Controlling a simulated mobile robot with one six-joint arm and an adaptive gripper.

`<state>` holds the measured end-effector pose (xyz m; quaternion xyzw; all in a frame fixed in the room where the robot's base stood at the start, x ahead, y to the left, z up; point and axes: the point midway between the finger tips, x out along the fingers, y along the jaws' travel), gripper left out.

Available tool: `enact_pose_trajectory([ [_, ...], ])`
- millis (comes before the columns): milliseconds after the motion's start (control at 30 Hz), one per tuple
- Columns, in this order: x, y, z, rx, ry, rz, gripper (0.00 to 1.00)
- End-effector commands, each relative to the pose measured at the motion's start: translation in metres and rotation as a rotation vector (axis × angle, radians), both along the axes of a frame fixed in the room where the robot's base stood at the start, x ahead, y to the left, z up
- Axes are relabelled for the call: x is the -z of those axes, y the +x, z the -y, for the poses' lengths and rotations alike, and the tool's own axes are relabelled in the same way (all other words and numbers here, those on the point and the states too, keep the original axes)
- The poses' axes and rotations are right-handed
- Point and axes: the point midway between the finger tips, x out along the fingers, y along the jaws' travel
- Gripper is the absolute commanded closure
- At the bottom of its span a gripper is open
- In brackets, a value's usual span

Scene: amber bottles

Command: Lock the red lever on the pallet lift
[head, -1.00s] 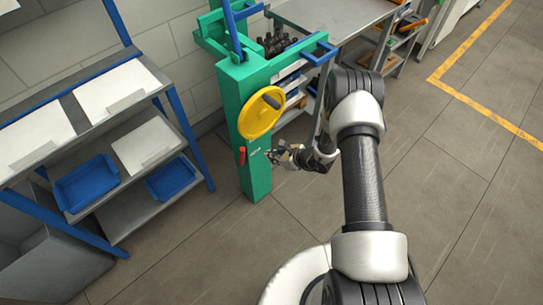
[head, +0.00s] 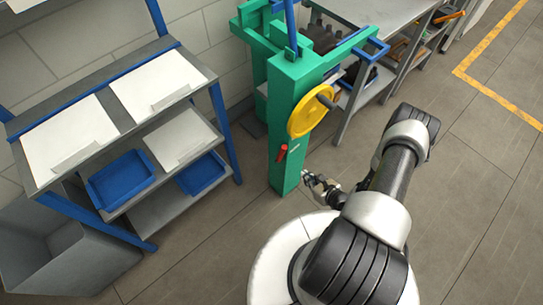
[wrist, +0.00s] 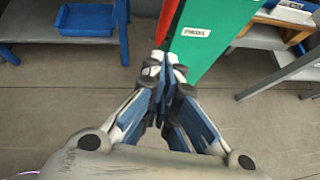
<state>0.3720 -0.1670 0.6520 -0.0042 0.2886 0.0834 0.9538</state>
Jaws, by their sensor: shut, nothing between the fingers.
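The pallet lift is a green column (head: 290,110) with a yellow handwheel (head: 309,114). The red lever (head: 282,152) sits low on the column, below the wheel, roughly in line with the column's length. In the wrist view the red lever (wrist: 168,18) is beside the green column (wrist: 215,28) with its white label. My gripper (head: 306,175) is just right of the column's lower part in the head view. In the wrist view my gripper (wrist: 163,66) is shut and empty, its tips just below the lever's near end. I cannot tell whether they touch it.
A shelf rack (head: 132,135) with blue trays (head: 121,180) stands left of the lift. A metal table (head: 385,22) stands behind it at the right. A grey bin (head: 65,262) is at lower left. Open floor (head: 470,190) lies to the right.

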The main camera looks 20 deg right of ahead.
Motion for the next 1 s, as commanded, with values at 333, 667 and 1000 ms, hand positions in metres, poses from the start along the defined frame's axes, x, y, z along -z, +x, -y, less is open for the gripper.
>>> enact_pose_trajectory([
  [333,0.0,-0.002,0.001,0.007,-0.001,0.002,1.0],
  [667,0.023,0.029,-0.006,-0.001,-0.003,0.004,1.0],
  [1000,0.058,0.088,-0.016,0.0,-0.003,0.005,1.0],
])
